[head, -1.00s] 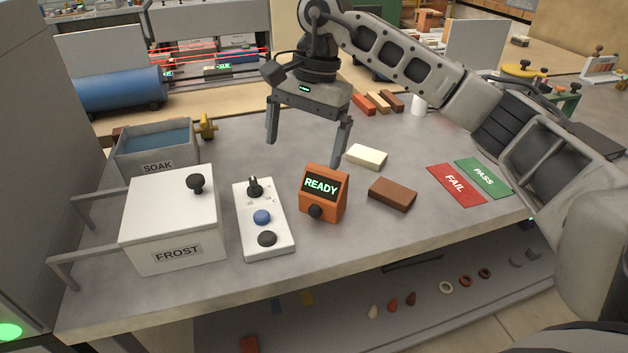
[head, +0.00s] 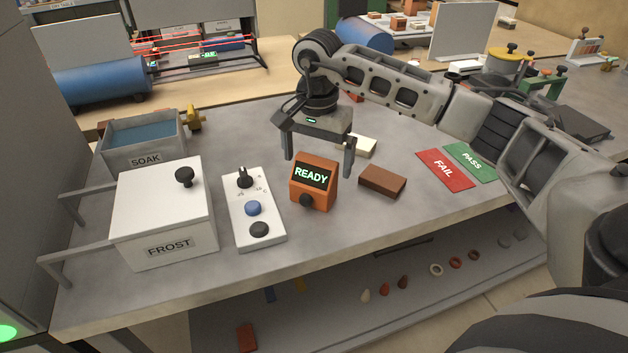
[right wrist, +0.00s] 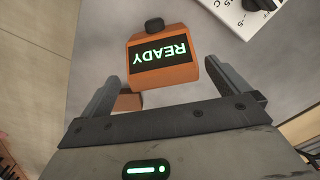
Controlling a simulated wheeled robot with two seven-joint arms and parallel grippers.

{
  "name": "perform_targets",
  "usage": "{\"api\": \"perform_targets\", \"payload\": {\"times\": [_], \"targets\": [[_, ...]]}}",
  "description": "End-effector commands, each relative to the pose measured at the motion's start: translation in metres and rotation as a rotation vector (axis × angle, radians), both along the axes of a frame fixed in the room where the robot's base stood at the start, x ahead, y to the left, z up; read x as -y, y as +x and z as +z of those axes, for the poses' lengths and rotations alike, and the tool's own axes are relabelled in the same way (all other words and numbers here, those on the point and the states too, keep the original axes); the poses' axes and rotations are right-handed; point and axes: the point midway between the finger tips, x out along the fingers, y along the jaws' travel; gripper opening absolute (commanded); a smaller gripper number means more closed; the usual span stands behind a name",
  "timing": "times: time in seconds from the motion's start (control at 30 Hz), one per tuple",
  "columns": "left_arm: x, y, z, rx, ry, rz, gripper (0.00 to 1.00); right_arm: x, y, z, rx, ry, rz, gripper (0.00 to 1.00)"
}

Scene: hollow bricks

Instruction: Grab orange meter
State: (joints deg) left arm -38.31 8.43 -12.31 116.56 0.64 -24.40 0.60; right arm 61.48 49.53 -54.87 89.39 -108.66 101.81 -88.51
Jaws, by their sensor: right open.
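The orange meter (head: 313,183) stands on the grey table, with a black screen reading READY in green and a dark knob low on its front. My right gripper (head: 318,164) is open, just above and behind the meter, its fingers pointing down. In the right wrist view the meter (right wrist: 162,62) appears upside down, ahead of and between the two spread fingers (right wrist: 172,88). Nothing is held, and I see no contact with the meter. My left gripper is not in view.
A white control panel (head: 239,209) stands left of the meter, with the white FROST box (head: 150,222) and SOAK basin (head: 143,160) further left. A brown brick (head: 382,181) lies close on the right, a cream brick (head: 358,146) behind. FAIL (head: 446,182) and PASS (head: 487,172) cards lie right.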

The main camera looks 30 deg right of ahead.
Motion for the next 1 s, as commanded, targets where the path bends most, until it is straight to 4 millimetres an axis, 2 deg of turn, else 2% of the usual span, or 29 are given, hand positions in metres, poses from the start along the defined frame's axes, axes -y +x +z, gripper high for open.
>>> {"api": "perform_targets", "payload": {"times": [0.13,0.23,0.53,0.57,0.73,1.0], "targets": [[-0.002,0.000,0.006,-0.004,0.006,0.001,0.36,-0.009,-0.003,-0.022,-0.006,0.001,0.001,1.00],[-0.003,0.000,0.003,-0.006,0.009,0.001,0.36,-0.008,-0.003,-0.035,-0.004,0.000,-0.001,1.00],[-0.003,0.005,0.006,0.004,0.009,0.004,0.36,-0.008,-0.002,-0.042,-0.001,0.000,0.001,1.00],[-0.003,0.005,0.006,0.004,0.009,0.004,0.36,-0.008,-0.002,-0.042,-0.001,0.000,0.001,0.97],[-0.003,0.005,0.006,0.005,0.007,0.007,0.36,-0.008,-0.002,-0.042,-0.001,0.000,0.000,0.50],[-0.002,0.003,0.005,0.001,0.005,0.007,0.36,-0.008,-0.002,-0.040,0.001,0.001,0.000,0.49]]}}
